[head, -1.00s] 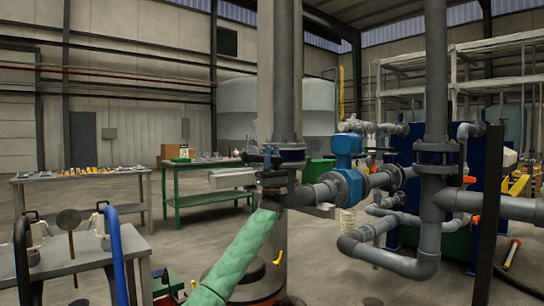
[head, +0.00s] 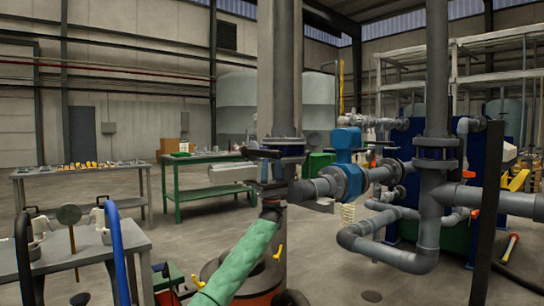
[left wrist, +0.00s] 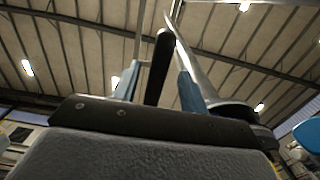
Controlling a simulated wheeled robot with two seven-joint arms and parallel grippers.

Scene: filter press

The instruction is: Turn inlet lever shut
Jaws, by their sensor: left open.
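The inlet lever (head: 260,153) is a dark bar at the grey vertical pipe, sticking out to the left from the flanged valve (head: 290,148). My left gripper (head: 268,168) is just below the lever, at the end of the green-sleeved arm. In the left wrist view the black lever handle (left wrist: 159,68) stands between the two blue-grey fingers of the left gripper (left wrist: 158,82). The fingers are open, with gaps visible on both sides of the handle. Whether either finger touches it is hard to tell. My right gripper is not in view.
A blue valve body (head: 347,160) and grey pipes (head: 430,215) stand close to the right. A green table (head: 200,160) and a grey bench (head: 80,175) stand behind to the left. Some floor between them is clear.

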